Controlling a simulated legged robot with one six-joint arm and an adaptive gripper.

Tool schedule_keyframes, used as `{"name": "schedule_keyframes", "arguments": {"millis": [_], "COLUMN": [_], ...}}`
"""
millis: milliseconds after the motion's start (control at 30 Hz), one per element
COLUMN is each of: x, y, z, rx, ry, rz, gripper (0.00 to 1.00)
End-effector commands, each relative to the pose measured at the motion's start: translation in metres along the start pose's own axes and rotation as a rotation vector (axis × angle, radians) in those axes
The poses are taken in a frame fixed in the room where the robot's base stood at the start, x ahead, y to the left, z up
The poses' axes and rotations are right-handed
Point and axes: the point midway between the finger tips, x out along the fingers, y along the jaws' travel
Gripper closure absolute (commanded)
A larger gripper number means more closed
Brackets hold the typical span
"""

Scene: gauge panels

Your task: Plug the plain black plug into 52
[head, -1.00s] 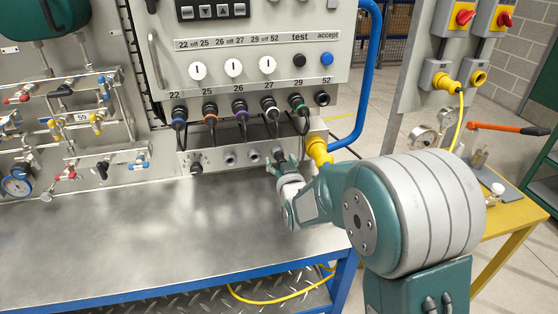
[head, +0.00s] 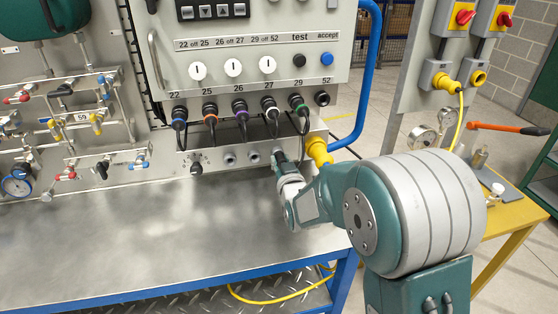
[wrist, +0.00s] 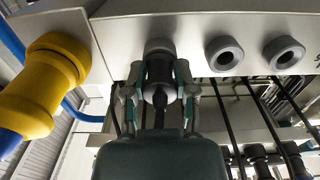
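In the head view my gripper (head: 280,160) is at the right part of the box front and mostly hides the plug. Socket 52 (head: 322,98) is at the right end of the upper row, dark and empty.
Plugs with coloured rings fill sockets 22 to 29, such as the green-ringed plug (head: 297,102), with cables hanging down. A yellow connector (head: 317,150) is close right of my gripper. Two empty sockets (head: 230,158) are to its left. The metal bench top (head: 150,240) is clear.

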Motion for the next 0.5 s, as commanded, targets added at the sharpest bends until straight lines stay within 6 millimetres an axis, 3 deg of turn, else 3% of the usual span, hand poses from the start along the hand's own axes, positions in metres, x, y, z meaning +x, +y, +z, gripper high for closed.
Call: {"name": "schedule_keyframes", "arguments": {"millis": [500], "x": [-0.011], "y": [0.000], "z": [-0.001], "rx": [0.000], "ry": [0.001], "rz": [0.000], "gripper": [1.00]}}
